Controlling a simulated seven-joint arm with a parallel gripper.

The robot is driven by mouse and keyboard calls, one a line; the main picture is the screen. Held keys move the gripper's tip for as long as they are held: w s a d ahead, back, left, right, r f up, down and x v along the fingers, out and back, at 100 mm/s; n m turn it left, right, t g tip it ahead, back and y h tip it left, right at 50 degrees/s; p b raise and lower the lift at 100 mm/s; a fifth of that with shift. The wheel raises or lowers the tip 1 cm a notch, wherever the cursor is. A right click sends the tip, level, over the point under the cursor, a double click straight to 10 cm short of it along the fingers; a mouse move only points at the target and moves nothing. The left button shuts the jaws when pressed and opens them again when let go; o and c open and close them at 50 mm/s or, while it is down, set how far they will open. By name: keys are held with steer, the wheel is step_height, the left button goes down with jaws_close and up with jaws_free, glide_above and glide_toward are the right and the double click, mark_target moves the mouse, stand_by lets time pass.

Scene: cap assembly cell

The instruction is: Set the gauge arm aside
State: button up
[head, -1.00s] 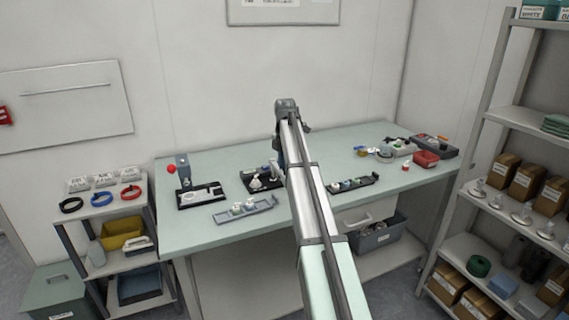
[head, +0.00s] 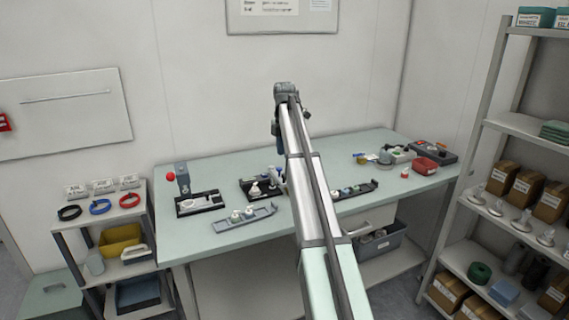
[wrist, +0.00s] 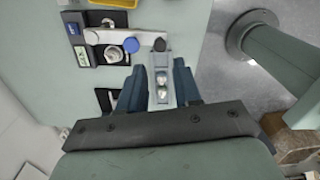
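A pale bar, which looks like the gauge arm (wrist: 112,37), lies across a black fixture (wrist: 75,27) in the upper left of the wrist view. A blue round knob (wrist: 131,45) sits beside the bar. In the head view the black fixture (head: 187,210) is at the left of the bench, with a pale piece on it. My gripper (wrist: 160,75) is open in the wrist view, its two dark blue fingers apart. A grey tray (wrist: 162,103) with white parts shows between them, below. No contact with the bar shows.
The grey tray (head: 262,216) and a second black tray (head: 246,194) are nearby. A red bin (head: 425,166) is at the right. Bare bench lies at the front left and back.

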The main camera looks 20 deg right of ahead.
step_height(320, 180, up, 6)
steer(key=shift+f, duration=0.15)
stand_by(0.6)
